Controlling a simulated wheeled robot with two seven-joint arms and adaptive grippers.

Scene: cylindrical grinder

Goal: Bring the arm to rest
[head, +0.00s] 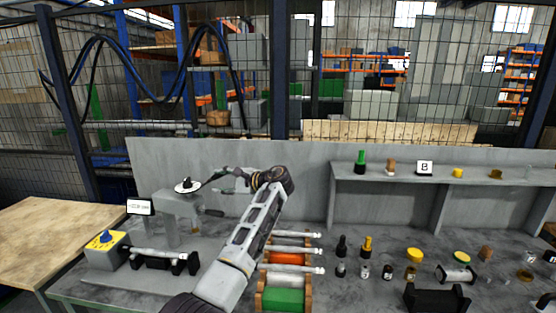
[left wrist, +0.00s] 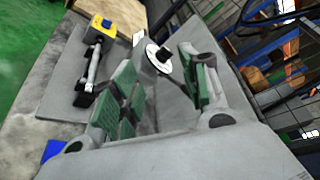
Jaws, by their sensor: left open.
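My left arm (head: 255,225) reaches up from the bottom middle of the head view and bends left at its wrist. My left gripper (head: 215,182) is open at the end of it, beside the top of a grey stand (head: 180,215). A white disc with a dark knob (head: 187,186) sits on that stand. In the left wrist view the green-padded fingers of the gripper (left wrist: 155,66) are spread apart, with the disc (left wrist: 157,52) showing beyond and between them. I see nothing held. My right gripper is not in view.
A yellow box with a blue knob (head: 106,241) and a shaft (head: 160,254) are at left. A rack of pale shafts (head: 292,250) stands right of my arm. Several small bottles and parts cover the right bench. A raised shelf (head: 450,177) and mesh fence stand behind.

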